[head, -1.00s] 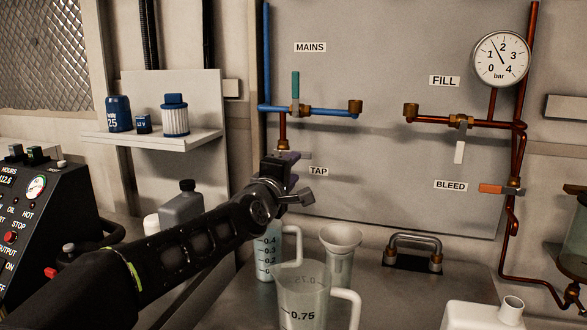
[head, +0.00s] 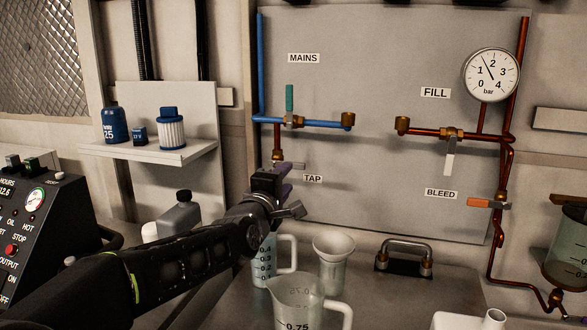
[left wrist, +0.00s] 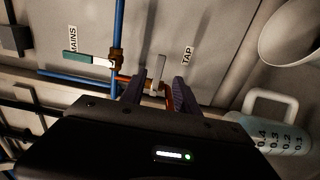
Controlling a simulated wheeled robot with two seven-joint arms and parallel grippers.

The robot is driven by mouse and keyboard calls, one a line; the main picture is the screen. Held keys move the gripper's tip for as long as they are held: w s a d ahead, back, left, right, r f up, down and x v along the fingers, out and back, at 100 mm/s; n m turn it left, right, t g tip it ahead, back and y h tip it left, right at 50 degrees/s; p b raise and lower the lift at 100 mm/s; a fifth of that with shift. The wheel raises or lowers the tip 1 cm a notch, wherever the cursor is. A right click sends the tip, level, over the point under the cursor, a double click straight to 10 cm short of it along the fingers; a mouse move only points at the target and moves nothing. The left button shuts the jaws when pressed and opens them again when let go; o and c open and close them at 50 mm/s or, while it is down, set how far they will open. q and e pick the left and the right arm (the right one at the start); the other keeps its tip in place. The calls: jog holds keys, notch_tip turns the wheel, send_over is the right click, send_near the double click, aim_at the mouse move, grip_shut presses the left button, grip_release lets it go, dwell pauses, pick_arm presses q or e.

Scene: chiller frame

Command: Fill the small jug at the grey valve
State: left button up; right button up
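The grey valve (head: 289,165) is the TAP valve with a grey lever, on a copper branch below the blue pipe. My left gripper (head: 278,181) is at this valve. In the left wrist view the grey lever (left wrist: 159,68) shows between its two spread fingers (left wrist: 157,90), with gaps on both sides. The small jug (head: 265,262) is clear with 0.2 to 0.4 marks. It stands upright on the bench below the tap, partly hidden by my left arm; it also shows in the left wrist view (left wrist: 278,136). My right gripper is out of view.
A larger 0.75 jug (head: 295,301) and a funnel-topped clear vessel (head: 334,262) stand close to the small jug. The green MAINS lever (head: 289,97) is above the tap. A grey bottle (head: 178,218) stands behind my arm. A metal handle (head: 404,253) is at the right.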

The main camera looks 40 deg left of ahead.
aim_at(296, 167)
pick_arm(q)
jog(key=p+x, duration=0.1)
jog(key=x, duration=0.5)
jog(key=shift+w+a, duration=0.2)
jog(key=shift+w, duration=0.15)
jog(key=shift+c, duration=0.5)
grip_shut()
dwell(0.6)
